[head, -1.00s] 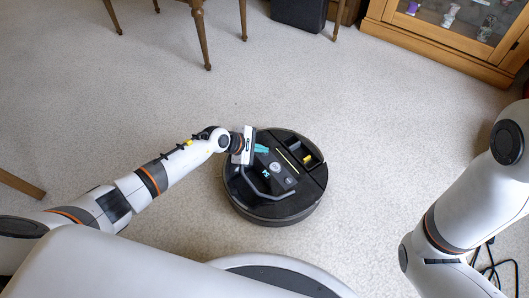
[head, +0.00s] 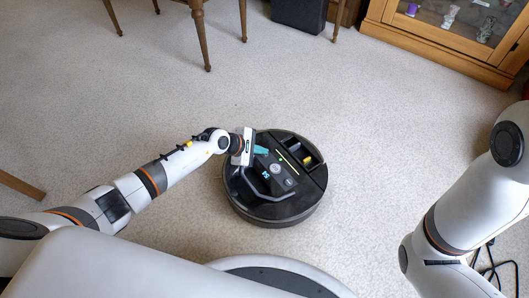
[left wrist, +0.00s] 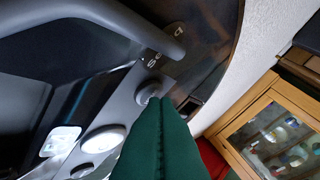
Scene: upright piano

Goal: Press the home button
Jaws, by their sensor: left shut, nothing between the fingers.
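A round black robot vacuum (head: 312,190) lies on the carpet in the head view. Its top panel has a round light button (head: 275,168) and a second one (head: 288,182). My left gripper (head: 262,149) is over the panel's upper left, its teal fingers shut and empty. In the left wrist view the green fingers (left wrist: 158,105) overlap the panel near a small round button (left wrist: 146,92). A larger round white button (left wrist: 104,139) is to their left. I cannot read which is the home button, nor tell whether the fingertips touch the panel. My right gripper is out of view.
A dark curved handle (left wrist: 120,25) rises from the vacuum's top near the fingers. A wooden glass cabinet (head: 440,50) stands at the upper right, and wooden chair legs (head: 200,35) at the upper left. Open carpet surrounds the vacuum.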

